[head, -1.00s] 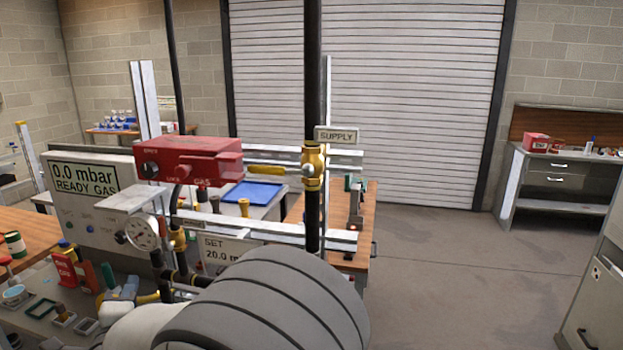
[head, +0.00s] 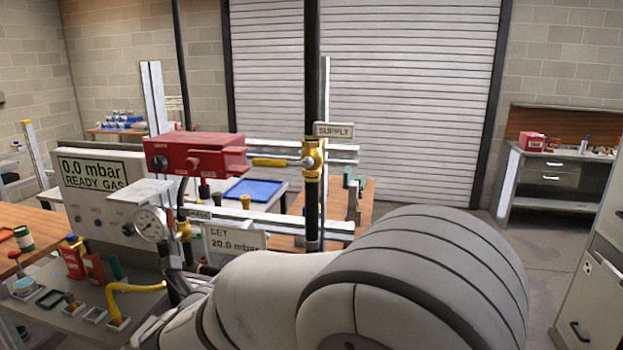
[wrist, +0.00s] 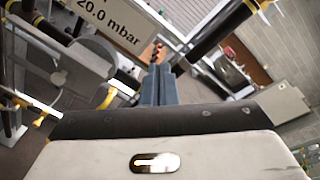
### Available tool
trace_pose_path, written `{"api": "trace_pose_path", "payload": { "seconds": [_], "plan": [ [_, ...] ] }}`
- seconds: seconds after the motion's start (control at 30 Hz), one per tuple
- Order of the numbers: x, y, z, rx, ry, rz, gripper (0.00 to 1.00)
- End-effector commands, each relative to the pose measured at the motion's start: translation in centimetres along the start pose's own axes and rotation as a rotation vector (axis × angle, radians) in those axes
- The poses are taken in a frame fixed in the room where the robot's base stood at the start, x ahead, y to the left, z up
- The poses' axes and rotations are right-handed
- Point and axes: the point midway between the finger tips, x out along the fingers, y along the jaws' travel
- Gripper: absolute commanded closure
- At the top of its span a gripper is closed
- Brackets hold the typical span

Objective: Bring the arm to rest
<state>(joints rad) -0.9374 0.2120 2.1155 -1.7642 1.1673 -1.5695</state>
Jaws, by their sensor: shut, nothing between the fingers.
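My gripper (wrist: 160,72) shows in the wrist view as two grey-blue fingers pressed together, with nothing between them. The white and dark wrist body fills the lower part of that view. The wrist view is tilted. The "20.0 mbar" sign (wrist: 108,22) is up and left of the fingers there, and a dark pipe (wrist: 215,30) is up and right. I cannot tell how far the fingers are from either.
The test rig has a red gas unit (head: 195,153), a gauge (head: 151,223), a readout panel (head: 92,173) and a black supply pipe (head: 312,205) with a yellow-handled valve (head: 313,160). A grey cabinet (head: 590,300) stands at right. Open floor (head: 470,195) lies behind my arm.

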Motion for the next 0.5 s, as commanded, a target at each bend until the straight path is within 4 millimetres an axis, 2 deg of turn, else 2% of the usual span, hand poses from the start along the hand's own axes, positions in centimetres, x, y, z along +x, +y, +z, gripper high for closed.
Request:
{"api": "trace_pose_path", "payload": {
  "seconds": [0.03, 0.1, 0.23, 0.3, 0.4, 0.5],
  "plan": [
    [1.0, -2.6, -2.1, 0.112, 0.085, -0.028, 1.00],
    [1.9, -6.1, -5.7, 0.312, 0.221, -0.080, 1.00],
    [1.7, -12.3, -13.5, 0.778, 0.492, -0.240, 1.00],
    [0.5, -14.8, -17.4, 1.043, 0.618, -0.354, 1.00],
    [-2.0, -17.2, -22.1, 1.427, 0.770, -0.545, 1.00],
    [-5.0, -18.5, -25.6, 1.814, 0.888, -0.771, 1.00]
  ]
}}
